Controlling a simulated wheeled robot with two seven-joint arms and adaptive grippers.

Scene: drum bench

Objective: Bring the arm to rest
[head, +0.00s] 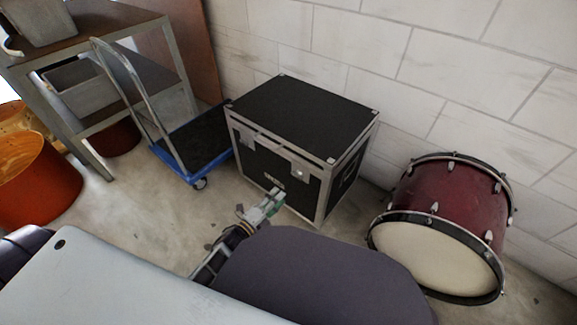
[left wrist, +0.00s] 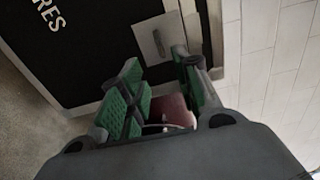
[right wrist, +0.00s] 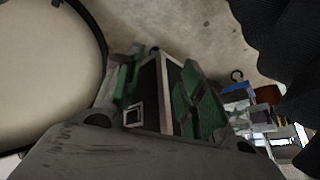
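My left gripper (head: 266,208) is in front of the black flight case (head: 300,115) in the head view. In the left wrist view its green-padded fingers (left wrist: 158,85) stand apart with nothing held between them. The case fills much of the space beyond them. My right gripper (right wrist: 160,92) shows in the right wrist view with its green-padded fingers apart and empty. The case (right wrist: 147,95) shows in the distance between them. The right gripper is not visible in the head view.
A dark red bass drum (head: 450,195) lies on the floor right of the case. A blue-edged trolley (head: 198,150) stands left of it, beside a metal shelf (head: 115,125). An orange drum (head: 38,185) is at the far left. A white block wall (head: 430,60) closes the back.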

